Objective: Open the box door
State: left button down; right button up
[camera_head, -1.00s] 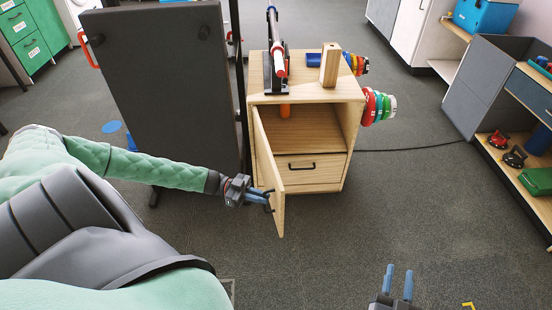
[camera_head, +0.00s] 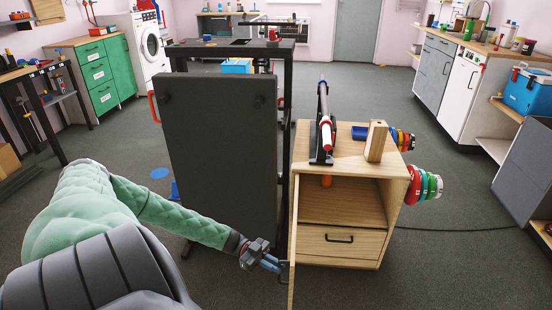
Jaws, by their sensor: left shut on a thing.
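The box is a light wooden cabinet (camera_head: 398,225) right of centre, with an open upper compartment and a drawer (camera_head: 342,241) below. Its door (camera_head: 292,245) is hinged on the left side. It stands open toward me and shows almost edge-on, its lower end cut off by the frame. My left gripper (camera_head: 275,265) is at the door's outer left face. It is shut on the dark door handle (camera_head: 284,269), which its fingers partly hide. My right gripper is out of view.
A tool stand (camera_head: 322,135) and a wooden block (camera_head: 376,141) stand on the cabinet. Coloured rolls (camera_head: 424,185) hang on its right side. A dark upright panel (camera_head: 220,150) stands close behind my left arm. Floor right of the cabinet is clear, apart from a cable.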

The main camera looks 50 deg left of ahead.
pick_arm(q)
jog(key=shift+w+a, duration=0.1)
jog(key=shift+w, duration=0.05)
jog(key=c, duration=1.5)
grip_release()
